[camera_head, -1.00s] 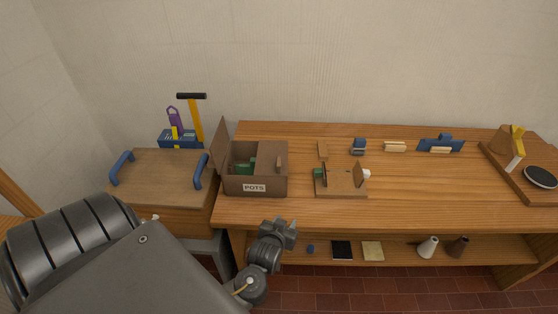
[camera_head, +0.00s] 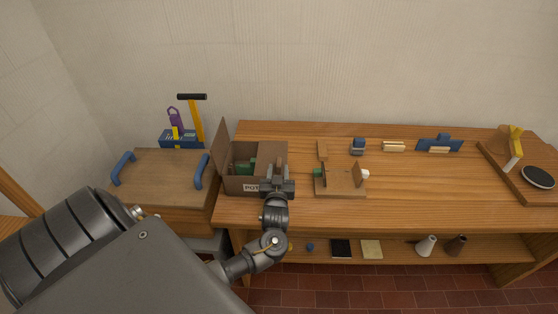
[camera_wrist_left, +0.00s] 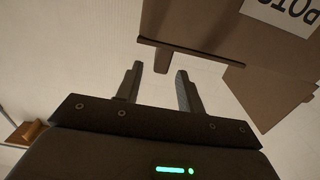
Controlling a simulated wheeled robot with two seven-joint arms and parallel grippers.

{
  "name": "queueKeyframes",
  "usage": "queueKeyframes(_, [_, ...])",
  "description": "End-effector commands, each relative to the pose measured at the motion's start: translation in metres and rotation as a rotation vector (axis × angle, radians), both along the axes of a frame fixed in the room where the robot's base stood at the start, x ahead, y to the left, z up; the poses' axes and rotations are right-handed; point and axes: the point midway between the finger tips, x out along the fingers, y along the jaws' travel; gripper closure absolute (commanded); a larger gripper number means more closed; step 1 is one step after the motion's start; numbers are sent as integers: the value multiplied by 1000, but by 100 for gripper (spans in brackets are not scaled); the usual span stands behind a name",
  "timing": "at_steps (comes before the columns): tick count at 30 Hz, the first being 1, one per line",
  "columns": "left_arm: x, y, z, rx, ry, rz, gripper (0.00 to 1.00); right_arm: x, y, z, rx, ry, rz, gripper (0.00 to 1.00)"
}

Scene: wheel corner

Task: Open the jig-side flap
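The brown cardboard box (camera_head: 236,188) marked POTS stands at the left end of the workbench. Its left flap (camera_head: 220,146) stands up and open, with green contents (camera_head: 243,167) inside. The jig-side flap (camera_head: 271,151) is at the box's right side, partly hidden by my gripper. My left gripper (camera_head: 278,170) is at the box's front right corner. In the left wrist view, its fingers (camera_wrist_left: 158,84) are open and empty, just short of a dark strip (camera_wrist_left: 167,54) on the box's edge. Whether they touch it cannot be told. My right gripper is not in view.
The wooden jig (camera_head: 341,190) stands close to the right of the box. A wooden chest (camera_head: 160,172) with blue handles is on the left. Small blocks and a blue holder (camera_head: 440,146) line the back.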

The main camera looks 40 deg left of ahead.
Motion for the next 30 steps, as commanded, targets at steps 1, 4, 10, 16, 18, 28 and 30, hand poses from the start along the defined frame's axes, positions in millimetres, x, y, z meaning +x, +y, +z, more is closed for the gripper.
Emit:
queueKeyframes(1, [8, 6, 3, 3, 1, 1, 62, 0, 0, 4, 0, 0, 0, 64])
queueKeyframes(4, [20, 16, 2, 2, 2, 0, 62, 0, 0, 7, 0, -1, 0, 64])
queueKeyframes(10, [35, 27, 0, -1, 1, 0, 62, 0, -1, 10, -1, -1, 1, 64])
queueKeyframes(16, [38, 29, -1, -2, 1, -1, 62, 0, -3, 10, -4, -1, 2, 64])
queueKeyframes(18, [38, 29, -1, -2, 1, -1, 62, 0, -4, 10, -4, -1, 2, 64])
queueKeyframes(28, [38, 29, -1, -2, 1, -1, 95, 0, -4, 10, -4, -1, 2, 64])
queueKeyframes(30, [38, 29, -1, -2, 1, -1, 100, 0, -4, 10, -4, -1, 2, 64])
